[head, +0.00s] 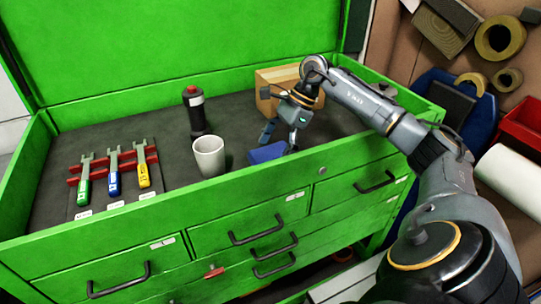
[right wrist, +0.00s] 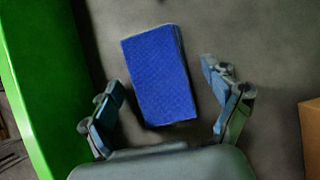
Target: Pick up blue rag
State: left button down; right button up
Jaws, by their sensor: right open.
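The blue rag (head: 266,153) lies flat on the dark top surface of the green tool chest, near its front rim. In the right wrist view the rag (right wrist: 160,75) is a blue rectangle between and ahead of the two fingers. My right gripper (head: 281,139) is open and empty above the rag, its fingers pointing down. In the right wrist view the gripper (right wrist: 165,112) has its fingers spread on either side of the rag's near end. I see no contact with the rag. My left gripper is in neither view.
A white cup (head: 209,157) stands left of the rag, with a dark bottle (head: 194,112) behind it. A cardboard box (head: 275,80) is behind the gripper. Several colored tools (head: 114,170) sit in a red rack at left. The chest's green front rim (head: 240,185) is close to the rag.

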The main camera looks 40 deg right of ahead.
aim_at(264, 153)
jog(key=shift+c, duration=0.4)
jog(key=c, duration=1.1)
jog(key=shift+o, duration=0.2)
jog(key=shift+r, duration=0.1)
jog(key=shift+r+p, duration=0.2)
jog(key=shift+p, duration=0.1)
jog(key=shift+r, duration=0.2)
notch_tip(264, 153, up, 3)
jog(key=shift+r+b, duration=0.1)
jog(key=shift+b, duration=0.5)
jog(key=s+a+r+b, duration=0.3)
jog(key=s+a+r, duration=0.4)
jog(key=s+r, duration=0.2)
jog(key=s, duration=0.2)
jog(key=shift+s+a+r, duration=0.2)
jog(key=shift+s+a, duration=0.15)
